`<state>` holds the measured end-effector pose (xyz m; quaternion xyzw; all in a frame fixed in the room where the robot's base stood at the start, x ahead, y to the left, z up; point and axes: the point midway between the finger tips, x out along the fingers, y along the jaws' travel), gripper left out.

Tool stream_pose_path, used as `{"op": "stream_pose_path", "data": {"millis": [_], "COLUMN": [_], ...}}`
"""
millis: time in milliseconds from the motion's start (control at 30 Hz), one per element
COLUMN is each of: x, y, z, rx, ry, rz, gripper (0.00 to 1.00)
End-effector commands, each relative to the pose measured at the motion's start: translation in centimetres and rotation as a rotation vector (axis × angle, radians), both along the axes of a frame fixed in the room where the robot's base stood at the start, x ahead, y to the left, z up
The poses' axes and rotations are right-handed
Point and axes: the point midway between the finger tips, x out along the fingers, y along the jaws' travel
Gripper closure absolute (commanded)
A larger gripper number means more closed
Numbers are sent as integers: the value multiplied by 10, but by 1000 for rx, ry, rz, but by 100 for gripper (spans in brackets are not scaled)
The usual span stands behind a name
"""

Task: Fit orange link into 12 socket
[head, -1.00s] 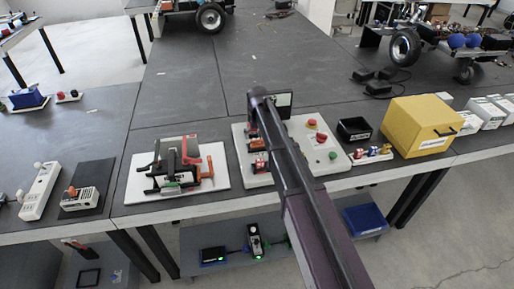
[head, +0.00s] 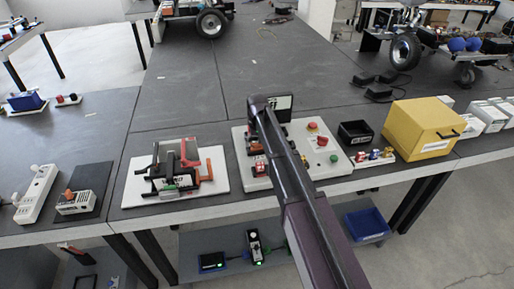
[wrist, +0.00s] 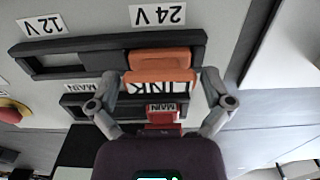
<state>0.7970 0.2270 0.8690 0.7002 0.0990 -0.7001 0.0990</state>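The orange link (wrist: 160,62), with a white face marked LINK, sits in the 24 V side of a dark two-bay frame (wrist: 110,41) in the wrist view, where the labels appear upside down. The 12 V socket (wrist: 62,62), on the left side of that frame, is empty. My gripper (wrist: 163,80) has one finger on each side of the link. The left fingertip is very close to the link and a thin gap seems to show at the right one.
A second dark frame with a red piece marked MAIN (wrist: 163,112) lies just below the link in the wrist view. In the head view, the white panel (head: 237,132) carries red and green buttons (head: 321,141). A black bin (head: 355,132) and yellow box (head: 425,128) stand to its right.

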Motion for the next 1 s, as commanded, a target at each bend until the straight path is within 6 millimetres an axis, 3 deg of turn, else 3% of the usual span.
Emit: {"op": "stream_pose_path", "data": {"millis": [33,200,667,1000], "x": [0,0,0,0], "y": [0,0,-1,-1], "z": [0,0,1,18], "rx": [0,0,0,0], "ry": [0,0,0,0], "rz": [0,0,-1,-1], "gripper": [12,62,64,64]}}
